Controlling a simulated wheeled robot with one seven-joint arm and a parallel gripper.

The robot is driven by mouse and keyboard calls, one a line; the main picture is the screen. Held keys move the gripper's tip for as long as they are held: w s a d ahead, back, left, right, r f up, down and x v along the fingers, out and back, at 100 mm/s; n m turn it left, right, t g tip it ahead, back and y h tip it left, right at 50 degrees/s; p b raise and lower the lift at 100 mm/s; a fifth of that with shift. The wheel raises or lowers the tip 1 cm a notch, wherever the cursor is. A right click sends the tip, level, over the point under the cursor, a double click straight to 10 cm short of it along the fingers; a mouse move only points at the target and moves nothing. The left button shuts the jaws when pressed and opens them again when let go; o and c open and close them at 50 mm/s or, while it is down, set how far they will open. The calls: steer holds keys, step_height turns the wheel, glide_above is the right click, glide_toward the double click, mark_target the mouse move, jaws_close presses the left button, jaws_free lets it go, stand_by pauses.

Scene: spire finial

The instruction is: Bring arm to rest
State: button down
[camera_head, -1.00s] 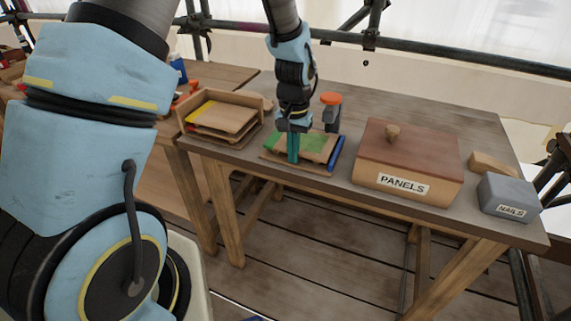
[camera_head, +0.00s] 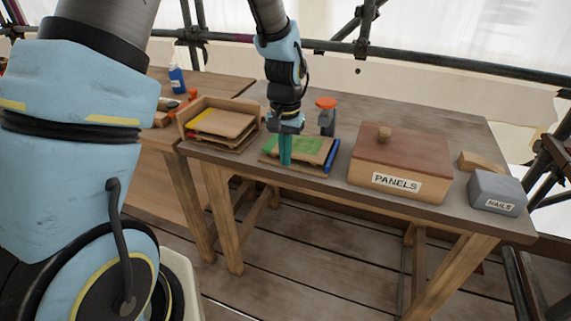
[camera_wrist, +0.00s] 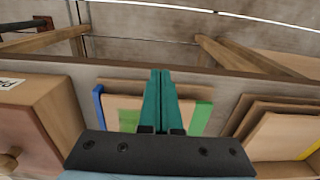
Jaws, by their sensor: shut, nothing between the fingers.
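My gripper (camera_head: 285,150) points down over the workbench, in front of a small wooden panel with green patches (camera_head: 306,146). Its teal fingers are together with nothing between them. In the wrist view my gripper (camera_wrist: 160,80) shows its two fingers side by side, with the green-patched panel (camera_wrist: 125,108) behind them. Whether the fingertips touch the panel or hang above it, I cannot tell. The fingers hide part of the panel.
A blue bar (camera_head: 332,156) lies at the panel's right edge. An orange-topped post (camera_head: 326,104) stands behind it. The PANELS box (camera_head: 402,160) and grey NAILS box (camera_head: 497,192) are to the right. A wooden tray (camera_head: 188,119) with boards is to the left.

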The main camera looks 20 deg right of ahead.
step_height(320, 180, up, 7)
steer(key=b, duration=0.1)
steer(key=s+a+r+n+t, duration=0.1)
steer(key=s+a+n, duration=0.2)
steer(key=a, duration=2.6)
steer(key=n, duration=0.4)
steer(key=shift+t, duration=0.3)
